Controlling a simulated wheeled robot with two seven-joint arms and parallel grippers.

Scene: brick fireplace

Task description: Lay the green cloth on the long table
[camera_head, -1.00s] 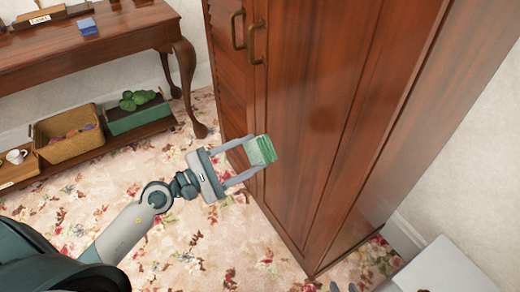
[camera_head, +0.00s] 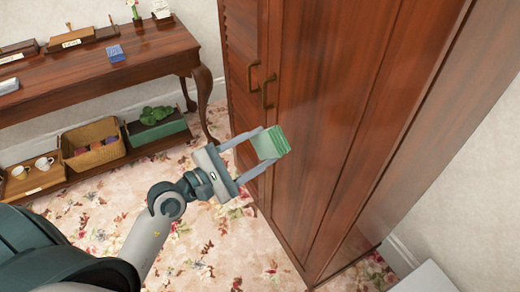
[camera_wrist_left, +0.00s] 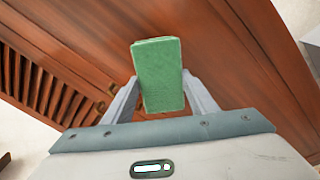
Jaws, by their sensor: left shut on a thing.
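The green cloth (camera_head: 270,143) is a folded block held between the fingers of my left gripper (camera_head: 262,154), in front of the wardrobe. In the left wrist view the cloth (camera_wrist_left: 159,75) stands out past the fingertips of the left gripper (camera_wrist_left: 163,95), which are shut on its sides. The long table (camera_head: 110,68) is dark wood with curved legs, at the upper left of the head view. The cloth is to the right of the table and apart from it. My right gripper is not in view.
The wooden wardrobe (camera_head: 345,110) stands close beyond the gripper. On the table are a blue box (camera_head: 115,53), a folded light cloth (camera_head: 8,86) and wooden holders. A basket (camera_head: 93,155), a green box (camera_head: 157,131) and a cup tray (camera_head: 30,182) sit on the lower shelf.

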